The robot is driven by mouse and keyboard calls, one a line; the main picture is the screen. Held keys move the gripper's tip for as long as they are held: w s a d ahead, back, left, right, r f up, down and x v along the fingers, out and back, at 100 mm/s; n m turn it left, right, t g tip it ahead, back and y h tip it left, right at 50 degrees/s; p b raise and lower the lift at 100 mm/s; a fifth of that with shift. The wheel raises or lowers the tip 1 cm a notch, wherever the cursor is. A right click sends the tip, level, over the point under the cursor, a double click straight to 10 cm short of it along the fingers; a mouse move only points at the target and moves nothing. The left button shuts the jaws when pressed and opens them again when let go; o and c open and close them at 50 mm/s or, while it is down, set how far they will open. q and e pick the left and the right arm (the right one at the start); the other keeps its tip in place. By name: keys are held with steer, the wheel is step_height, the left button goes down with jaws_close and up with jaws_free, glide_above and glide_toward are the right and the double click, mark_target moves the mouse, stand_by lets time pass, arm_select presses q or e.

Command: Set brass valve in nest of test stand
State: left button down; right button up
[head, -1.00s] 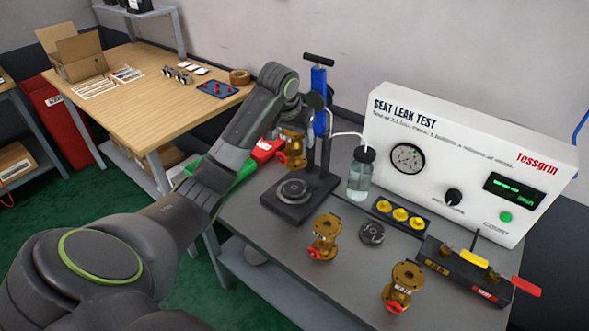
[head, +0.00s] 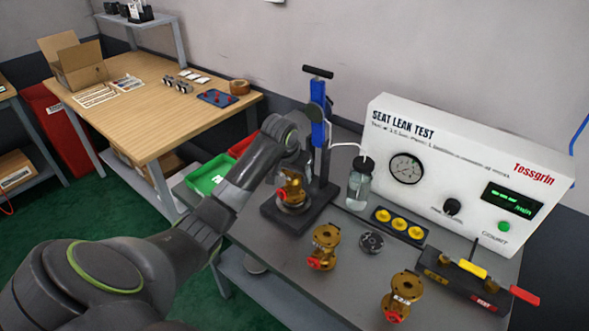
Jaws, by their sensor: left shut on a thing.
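A brass valve (head: 293,189) with a red port shows at the round nest (head: 293,206) of the dark test stand (head: 271,214). It looks slightly tilted and sits right over the nest; I cannot tell whether it is fully seated. My left gripper (head: 289,172) is shut on this valve from above, and my own wrist hides most of the fingers. My right gripper is not in view.
The stand's blue column (head: 319,122) rises just behind the held valve. A clear bottle (head: 359,185), a dark round part (head: 371,242), a tray of yellow caps (head: 399,226), a fixture with yellow and red handles (head: 470,277) and the white leak tester (head: 465,165) crowd the right side.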

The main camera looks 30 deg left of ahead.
arm_select(q)
steer(key=shift+r, duration=0.15)
steer(key=c, duration=0.8)
jaws_free()
steer(key=shift+f, duration=0.25)
steer(key=o, duration=0.4)
steer(key=shift+r, duration=0.1)
steer(key=v, duration=1.2)
steer(key=shift+s, duration=0.1)
